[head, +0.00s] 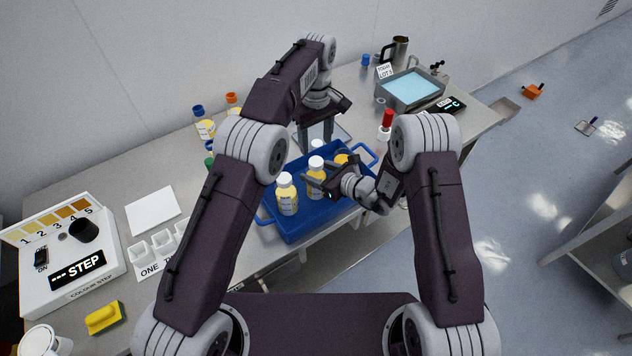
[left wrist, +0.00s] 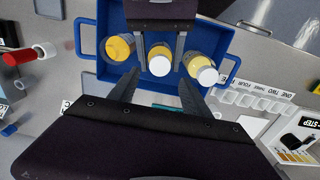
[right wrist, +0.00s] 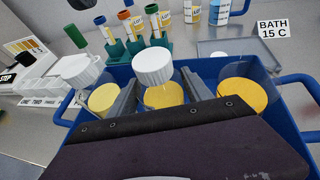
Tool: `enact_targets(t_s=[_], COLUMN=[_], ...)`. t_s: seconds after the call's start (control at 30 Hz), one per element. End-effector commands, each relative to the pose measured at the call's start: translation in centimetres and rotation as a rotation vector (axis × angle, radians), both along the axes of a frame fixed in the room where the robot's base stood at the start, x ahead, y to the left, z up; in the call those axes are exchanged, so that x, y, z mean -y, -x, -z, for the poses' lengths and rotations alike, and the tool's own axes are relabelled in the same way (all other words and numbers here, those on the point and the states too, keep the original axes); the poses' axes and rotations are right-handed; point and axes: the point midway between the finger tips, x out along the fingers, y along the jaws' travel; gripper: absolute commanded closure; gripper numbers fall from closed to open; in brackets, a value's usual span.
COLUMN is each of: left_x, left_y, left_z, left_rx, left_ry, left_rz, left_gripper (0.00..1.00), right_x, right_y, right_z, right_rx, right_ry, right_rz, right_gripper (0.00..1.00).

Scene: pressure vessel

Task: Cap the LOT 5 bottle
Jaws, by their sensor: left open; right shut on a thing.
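In the blue tray (head: 300,232) stand three bottles of yellow liquid. The left bottle (head: 288,203) and the middle bottle (head: 315,188) have white caps. The right bottle (right wrist: 243,92) shows no cap in the right wrist view; in the left wrist view it also looks uncapped (left wrist: 120,47). My right gripper (head: 306,174) is shut on the middle bottle, one finger on each side below its white cap (right wrist: 153,66). My left gripper (head: 315,145) is open and empty, pointing down above the tray's far side; the left wrist view shows its fingers apart (left wrist: 158,77).
A red-capped bottle (head: 386,125) stands right of the tray. Behind are a water bath (head: 410,88) and a rack of colour-capped tubes (right wrist: 140,42). The numbered white holder (head: 160,247) and colour-step box (head: 72,255) are at left. A white sheet (head: 152,211) lies flat.

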Motion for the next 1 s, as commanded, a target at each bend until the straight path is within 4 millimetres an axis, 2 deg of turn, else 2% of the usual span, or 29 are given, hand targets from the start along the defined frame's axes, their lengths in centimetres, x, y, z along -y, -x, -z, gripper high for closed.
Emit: enact_targets(t_s=[0.43, 0.6, 0.87, 1.0], left_x=[0.0, 0.0, 0.0, 0.0], left_y=[0.1, 0.0, 0.0, 0.0], left_z=[6.7, 7.6, 7.7, 7.6], left_rx=[-0.003, 0.000, 0.000, 0.000], left_ry=[-0.001, 0.000, 0.000, 0.000], left_rz=[0.001, 0.002, 0.002, 0.002], left_gripper=[0.44, 0.44, 0.44, 0.83], right_x=[0.0, 0.0, 0.0, 0.0], right_y=[0.0, 0.0, 0.0, 0.0], right_z=[0.0, 0.0, 0.0, 0.0], right_rx=[0.001, 0.001, 0.001, 0.001], right_ry=[-0.001, -0.001, -0.001, -0.001], right_rz=[0.000, 0.000, 0.000, 0.000], right_gripper=[1.00, 1.00, 1.00, 1.00])
